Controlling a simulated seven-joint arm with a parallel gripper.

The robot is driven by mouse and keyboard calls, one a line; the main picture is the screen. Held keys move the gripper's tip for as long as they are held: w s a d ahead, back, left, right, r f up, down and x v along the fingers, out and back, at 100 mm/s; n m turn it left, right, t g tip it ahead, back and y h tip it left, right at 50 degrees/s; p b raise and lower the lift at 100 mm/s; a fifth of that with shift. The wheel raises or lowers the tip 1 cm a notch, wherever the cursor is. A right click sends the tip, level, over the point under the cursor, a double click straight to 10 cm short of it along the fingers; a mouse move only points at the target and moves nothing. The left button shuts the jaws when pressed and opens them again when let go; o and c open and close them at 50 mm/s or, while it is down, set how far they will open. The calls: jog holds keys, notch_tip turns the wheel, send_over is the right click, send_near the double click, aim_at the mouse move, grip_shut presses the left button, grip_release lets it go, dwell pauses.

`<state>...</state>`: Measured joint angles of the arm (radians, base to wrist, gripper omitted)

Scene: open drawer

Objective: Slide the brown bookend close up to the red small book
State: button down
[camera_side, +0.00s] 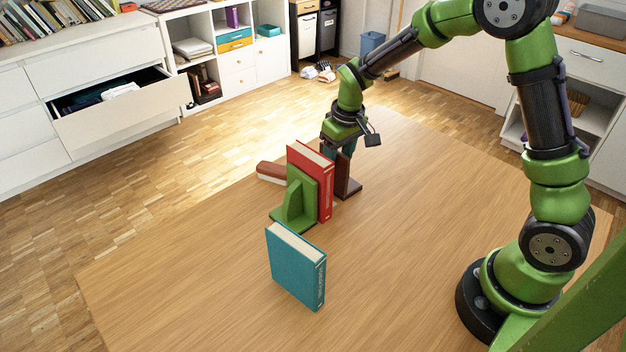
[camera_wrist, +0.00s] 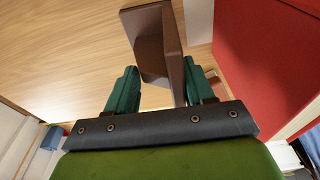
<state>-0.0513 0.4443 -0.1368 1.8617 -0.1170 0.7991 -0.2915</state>
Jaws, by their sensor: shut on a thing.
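The brown bookend (camera_side: 348,180) stands upright on the table, to the right of the upright red small book (camera_side: 325,190). My gripper (camera_side: 343,150) is low over the table, its teal fingers shut on the bookend's upright plate. In the wrist view the brown bookend (camera_wrist: 170,55) is between the fingertips (camera_wrist: 162,88), and the red book (camera_wrist: 270,60) fills the right side. A narrow gap shows between bookend and book in the wrist view. The book hides part of the bookend in the side view.
A green bookend (camera_side: 295,205) stands against the red book's other side. A teal book (camera_side: 296,268) stands upright nearer the front. The table (camera_side: 430,200) is clear to the right of the brown bookend.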

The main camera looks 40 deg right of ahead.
jog(key=shift+s+a+f, duration=0.1)
jog(key=shift+s+a, duration=0.05)
jog(key=shift+a, duration=1.35)
jog(key=shift+s+a+f, duration=0.1)
jog(key=shift+a, duration=1.4)
jog(key=shift+c, duration=1.7)
grip_release()
jog(key=shift+d, duration=0.1)
jog(key=shift+w+r, duration=0.1)
jog(key=shift+r, duration=0.1)
notch_tip(320, 180, up, 16)
jog(key=s, duration=0.2)
jog(key=shift+s+r, duration=0.25)
